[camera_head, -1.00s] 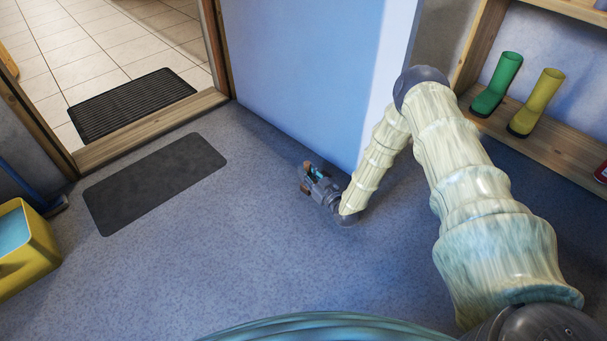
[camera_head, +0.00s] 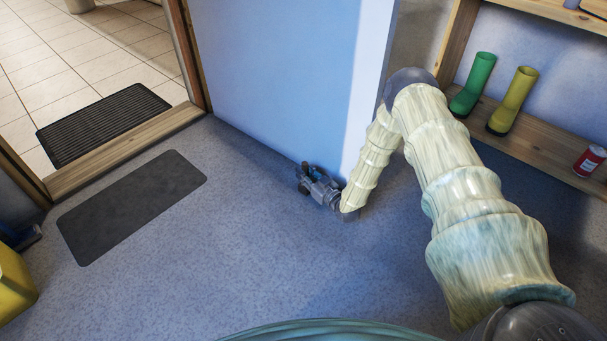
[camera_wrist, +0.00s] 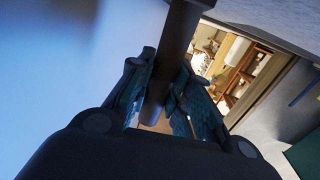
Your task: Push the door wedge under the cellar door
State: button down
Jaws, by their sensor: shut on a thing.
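The cellar door (camera_head: 275,75) is a pale blue panel standing open. Its bottom edge runs along the floor to the near corner. My gripper (camera_head: 308,177) is low by the floor, close beside the door's lower edge near that corner. In the wrist view, a dark brown bar-like piece (camera_wrist: 178,40), which I take as the door wedge, sits between the teal finger pads of my gripper (camera_wrist: 165,75). The pads are shut on it. The door face (camera_wrist: 60,70) fills the left of that view. The wedge's far end and any contact with the door cannot be made out.
A dark mat (camera_head: 130,205) lies before the wooden threshold (camera_head: 125,153). A ribbed mat (camera_head: 103,124) lies beyond it on tiles. Green (camera_head: 472,85) and yellow (camera_head: 513,102) boots and a red can (camera_head: 589,160) stand on a wooden shelf. A yellow bucket (camera_head: 12,285) stands left. The middle floor is clear.

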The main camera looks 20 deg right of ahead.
jog(key=shift+w, duration=0.15)
jog(key=c, duration=1.2)
grip_release()
jog(key=shift+a, duration=0.15)
jog(key=shift+c, duration=0.2)
jog(key=shift+s+d, duration=0.25)
jog(key=shift+s, duration=0.1)
jog(key=v, duration=1.1)
jog(key=shift+s, duration=0.15)
jog(key=shift+a, duration=0.1)
